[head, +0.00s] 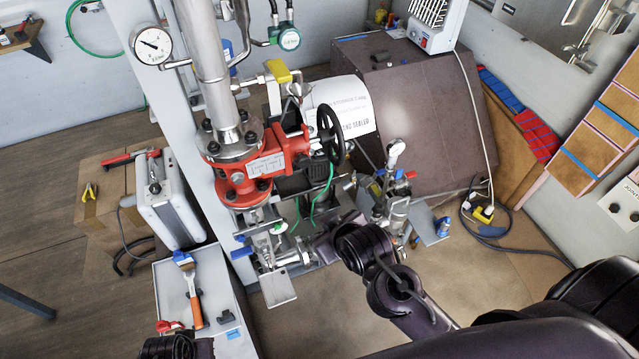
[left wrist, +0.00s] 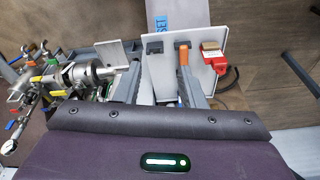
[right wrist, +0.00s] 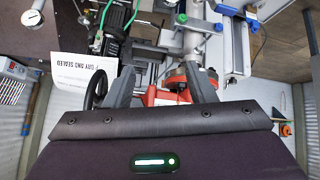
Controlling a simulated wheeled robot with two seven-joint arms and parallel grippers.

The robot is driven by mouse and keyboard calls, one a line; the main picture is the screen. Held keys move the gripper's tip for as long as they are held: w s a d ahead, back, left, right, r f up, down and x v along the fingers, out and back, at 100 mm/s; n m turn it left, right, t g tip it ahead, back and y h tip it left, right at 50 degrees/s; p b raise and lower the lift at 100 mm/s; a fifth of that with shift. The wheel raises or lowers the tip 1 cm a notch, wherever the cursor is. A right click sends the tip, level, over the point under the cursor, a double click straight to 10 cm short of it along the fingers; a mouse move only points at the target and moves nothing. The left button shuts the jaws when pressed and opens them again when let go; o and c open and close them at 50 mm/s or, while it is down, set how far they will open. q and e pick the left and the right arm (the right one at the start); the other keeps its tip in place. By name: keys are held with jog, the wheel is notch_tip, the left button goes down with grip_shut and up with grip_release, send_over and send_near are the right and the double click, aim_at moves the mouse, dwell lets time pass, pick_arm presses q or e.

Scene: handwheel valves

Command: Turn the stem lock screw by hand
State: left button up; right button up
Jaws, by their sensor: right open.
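The red valve body (head: 250,165) sits on a vertical steel pipe in the head view, with a black handwheel (head: 330,135) on its right side. In the right wrist view the red body (right wrist: 161,95) shows between and behind my right fingers, and the handwheel (right wrist: 96,88) is left of them. I cannot make out the stem lock screw. My right gripper (right wrist: 163,88) is open and empty, with its fingers apart in front of the valve. My left gripper (left wrist: 159,88) is open and empty above the grey bench top; the head view shows only a dark part of that arm at the bottom left.
A grey bench (head: 222,310) holds a brush (head: 190,285) and small items. A silver case (head: 168,208) stands beside a cardboard box (head: 105,215). Small valves and fittings (head: 395,190) crowd the right of the red valve. A brown cabinet (head: 420,110) stands behind.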

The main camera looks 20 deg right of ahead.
jog(key=w+f+n+t, duration=0.1)
jog(key=w+n+t, duration=0.1)
jog(key=w+t, duration=0.3)
jog(key=n+t, duration=0.5)
send_near(304, 163)
jog(key=w+b, duration=0.4)
jog(key=w, duration=0.3)
jog(key=shift+w+a+b, duration=0.15)
jog(key=shift+w+b, duration=0.2)
jog(key=shift+w, duration=0.05)
pick_arm(q)
jog(key=s+a+f, duration=0.2)
jog(key=s+f, duration=0.9)
jog(key=f, duration=0.4)
jog(key=s+a+f+g, duration=0.1)
jog(key=s+a+f, duration=0.1)
jog(key=s+f, duration=0.9)
notch_tip(304, 163, down, 5)
jog(key=shift+s+g, duration=0.2)
jog(key=shift+g, duration=0.1)
pick_arm(e)
jog(key=shift+w+r, duration=0.15)
jog(key=shift+r, duration=0.05)
jog(key=c, duration=0.7)
